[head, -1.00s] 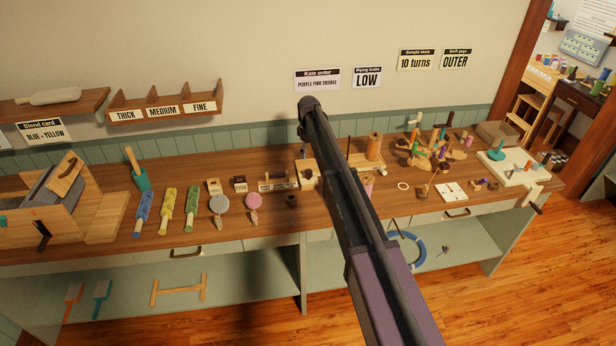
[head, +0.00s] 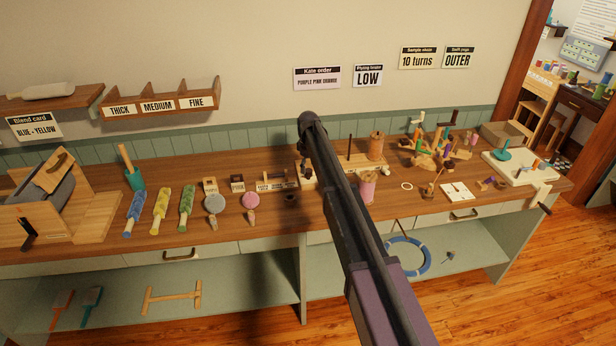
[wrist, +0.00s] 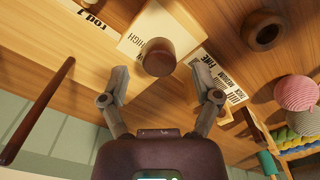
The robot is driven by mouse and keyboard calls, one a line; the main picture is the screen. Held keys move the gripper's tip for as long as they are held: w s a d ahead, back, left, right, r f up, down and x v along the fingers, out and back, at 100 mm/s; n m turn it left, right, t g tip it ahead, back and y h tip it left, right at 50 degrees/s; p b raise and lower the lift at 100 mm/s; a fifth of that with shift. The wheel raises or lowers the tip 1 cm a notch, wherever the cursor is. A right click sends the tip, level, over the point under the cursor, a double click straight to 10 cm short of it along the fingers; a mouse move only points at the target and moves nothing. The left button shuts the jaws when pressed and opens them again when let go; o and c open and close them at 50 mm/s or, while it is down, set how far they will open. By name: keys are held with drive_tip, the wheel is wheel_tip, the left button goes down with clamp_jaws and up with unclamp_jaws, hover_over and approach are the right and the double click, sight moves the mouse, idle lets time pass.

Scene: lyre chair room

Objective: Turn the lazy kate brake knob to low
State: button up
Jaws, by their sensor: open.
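The brake knob (wrist: 158,57) is a round dark brown knob on a pale plate (wrist: 135,40) marked HIGH in the wrist view. Any other marks on the plate are hidden or cut off. My gripper (wrist: 160,72) is open, with one finger on each side of the knob; I cannot tell whether either touches it. Part of the lazy kate's wooden base (head: 340,158) shows beside the arm, with a thin dark rod (head: 349,147). A wall card (head: 368,76) reads LOW.
A dark rod (wrist: 38,110) stands left of my gripper in the wrist view. In the head view, a pink spool (head: 367,187) and an orange-brown spool (head: 376,146) stand right of my arm.

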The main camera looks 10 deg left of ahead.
drive_tip(key=shift+f+b, duration=0.9)
drive_tip(key=shift+f, duration=0.25)
clamp_jaws()
drive_tip(key=shift+a, duration=0.15)
